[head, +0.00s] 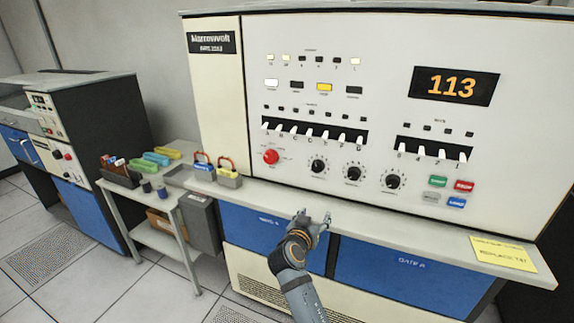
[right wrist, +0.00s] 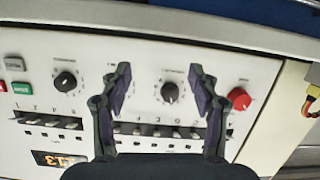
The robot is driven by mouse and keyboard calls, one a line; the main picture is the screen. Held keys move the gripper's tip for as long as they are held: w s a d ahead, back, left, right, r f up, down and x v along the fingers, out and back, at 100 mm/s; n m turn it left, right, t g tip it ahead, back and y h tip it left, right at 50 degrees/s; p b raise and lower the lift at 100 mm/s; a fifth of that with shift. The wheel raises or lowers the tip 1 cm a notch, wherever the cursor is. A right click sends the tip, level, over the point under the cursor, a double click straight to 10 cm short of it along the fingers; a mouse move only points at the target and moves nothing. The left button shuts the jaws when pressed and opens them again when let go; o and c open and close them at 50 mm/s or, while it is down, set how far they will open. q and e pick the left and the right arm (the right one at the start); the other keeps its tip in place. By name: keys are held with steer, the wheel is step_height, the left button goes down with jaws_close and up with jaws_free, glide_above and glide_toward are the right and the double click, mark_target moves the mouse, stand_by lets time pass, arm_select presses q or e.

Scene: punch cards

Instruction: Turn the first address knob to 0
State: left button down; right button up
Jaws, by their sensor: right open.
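The three black address knobs stand in a row on the white console panel. The first address knob (head: 318,166) is the leftmost, just right of a red knob (head: 270,156). In the upside-down right wrist view the first knob (right wrist: 171,92) sits between my open fingers, some way ahead of them. The second knob (head: 353,172) is hidden behind a finger in the wrist view; the third (head: 393,181) also shows there (right wrist: 65,82). My right gripper (head: 312,218) is open and empty, in front of the console ledge below the knobs. The knob's exact setting is too small to read. My left gripper is out of view.
An orange display (head: 453,86) reads 113. White toggle switches (head: 313,136) run above the knobs. Coloured buttons (head: 449,191) are at right. The ledge (head: 400,220) juts out below the panel, with a yellow note (head: 503,253) at its right. A side table (head: 150,190) holds coloured items.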

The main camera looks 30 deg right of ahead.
mark_target(317, 169)
steer(key=w+a+r+m+t+h, duration=0.15)
steer(key=w+r, duration=0.25)
steer(key=r, duration=0.4)
steer(key=shift+h, duration=0.45)
steer(key=p+x, duration=0.4)
steer(key=x, duration=0.6)
steer(key=shift+w+d, duration=0.35)
steer(key=shift+f, duration=0.1)
steer(key=c, duration=1.2)
steer(key=shift+o, duration=0.2)
